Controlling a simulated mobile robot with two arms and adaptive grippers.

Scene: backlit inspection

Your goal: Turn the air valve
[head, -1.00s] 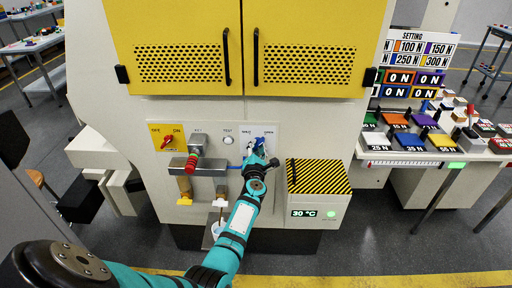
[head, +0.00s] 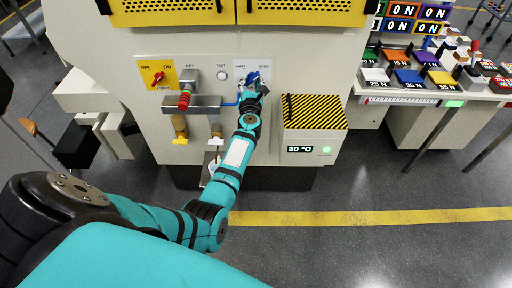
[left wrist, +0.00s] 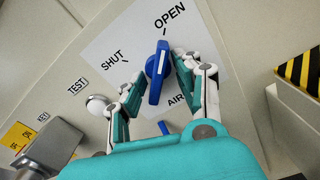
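The air valve's blue handle (left wrist: 157,72) is on a white plate marked SHUT and OPEN, with AIR below. Its upper end points close to the OPEN mark. My left gripper (left wrist: 158,68) has one finger on each side of the handle; the fingers are apart, and a small gap seems to show on the left side. In the head view the blue handle (head: 252,78) is partly hidden by my left gripper (head: 254,88), which is at the panel. My right gripper is not in view.
Left of the valve are a TEST button (head: 222,76), a key switch with a red grip (head: 185,99) and a red OFF/ON knob (head: 157,80). A striped box (head: 314,112) with a 30 °C display juts out at the lower right. A bench with coloured weights stands farther right.

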